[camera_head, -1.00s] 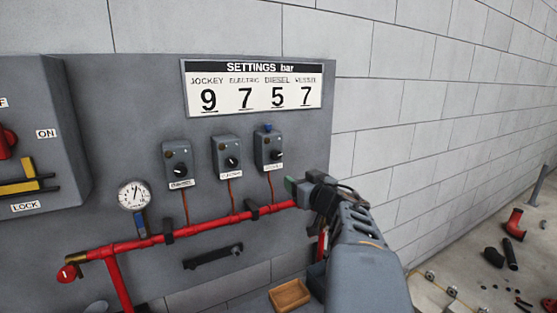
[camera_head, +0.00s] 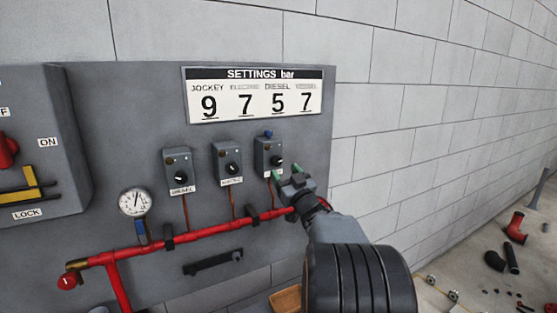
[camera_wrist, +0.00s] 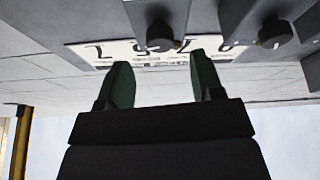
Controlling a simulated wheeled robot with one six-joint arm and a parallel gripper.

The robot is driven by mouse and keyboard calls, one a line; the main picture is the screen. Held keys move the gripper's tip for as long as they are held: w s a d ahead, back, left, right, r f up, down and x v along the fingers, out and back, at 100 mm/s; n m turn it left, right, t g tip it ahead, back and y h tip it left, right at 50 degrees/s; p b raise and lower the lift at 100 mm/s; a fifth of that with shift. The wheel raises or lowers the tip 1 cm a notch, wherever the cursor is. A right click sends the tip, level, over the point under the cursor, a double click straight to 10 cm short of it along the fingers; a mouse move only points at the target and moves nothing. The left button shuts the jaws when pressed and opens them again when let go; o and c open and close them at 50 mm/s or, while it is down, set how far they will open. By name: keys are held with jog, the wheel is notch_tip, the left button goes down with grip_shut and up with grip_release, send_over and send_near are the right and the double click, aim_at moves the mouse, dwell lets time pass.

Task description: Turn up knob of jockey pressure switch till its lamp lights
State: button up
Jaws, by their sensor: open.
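Three grey pressure switches with black knobs hang on the panel. The left one (camera_head: 178,168) is labelled DIESEL; the middle one (camera_head: 228,160) seems to read ELECTRIC. The right switch (camera_head: 264,150) has a blue top piece; its label is mostly hidden by my gripper, so I cannot read JOCKEY on it. No lamp looks lit. My gripper (camera_head: 287,176) is open with green fingertips, just below and in front of the right switch's knob (camera_head: 277,164). In the wrist view, inverted, that knob (camera_wrist: 160,36) lies beyond the gap between my fingers (camera_wrist: 160,72), apparently untouched.
The settings board (camera_head: 254,97) gives JOCKEY 9 above the switches. A red pipe (camera_head: 195,231) with a gauge (camera_head: 134,202) runs below. A grey cabinet (camera_head: 60,120) stands at left. In the wrist view, the middle switch's knob (camera_wrist: 275,34) is close by.

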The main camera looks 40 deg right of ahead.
aim_at(278, 163)
jog(key=shift+p+x, duration=0.7)
jog(key=shift+x, duration=1.75)
jog(key=shift+c, duration=0.4)
jog(key=c, duration=0.8)
jog(key=shift+f+m+b, duration=0.15)
jog(key=shift+m+b, duration=0.25)
jog(key=shift+b, duration=0.3)
jog(key=shift+c, duration=0.2)
jog(key=shift+m+h, duration=0.3)
jog(key=shift+h, duration=0.1)
jog(key=o, duration=0.9)
jog(key=b+v, duration=0.4)
jog(key=v, duration=0.9)
jog(key=shift+s, duration=0.45)
